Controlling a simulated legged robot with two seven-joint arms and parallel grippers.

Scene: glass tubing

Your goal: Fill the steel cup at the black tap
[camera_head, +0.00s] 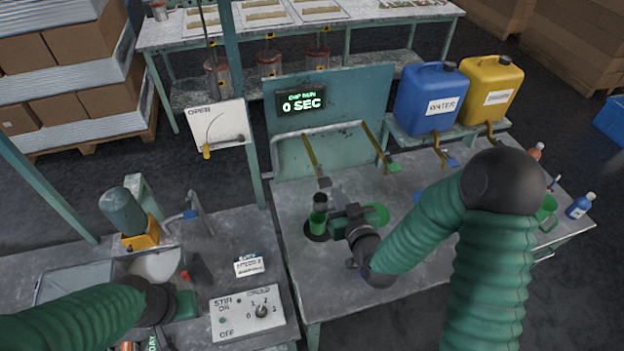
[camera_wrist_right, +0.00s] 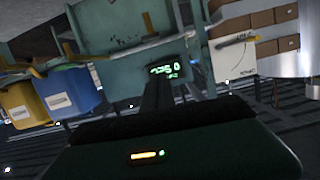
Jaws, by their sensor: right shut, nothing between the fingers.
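The black tap (camera_head: 323,182) is the dark handle at the end of a brass pipe, left of the green one. Below it, a small cylinder (camera_head: 319,203), dark above and green below, stands on a dark round spot. I cannot tell whether it is the steel cup; no other cup shows clearly there. My right gripper (camera_head: 345,221) is just right of the cylinder, shut and empty; whether they touch is unclear. In the right wrist view its dark fingers (camera_wrist_right: 160,94) are together, nothing between them. My left gripper (camera_head: 182,305) is at lower left, its fingers hidden.
A green disc (camera_head: 376,214) lies behind my right gripper. Blue (camera_head: 430,98) and yellow (camera_head: 490,90) jugs stand on a rear shelf. A timer (camera_head: 301,102) reads 0 SEC. A control box (camera_head: 247,312) and a sink area occupy the left bench. The right bench's front is fairly clear.

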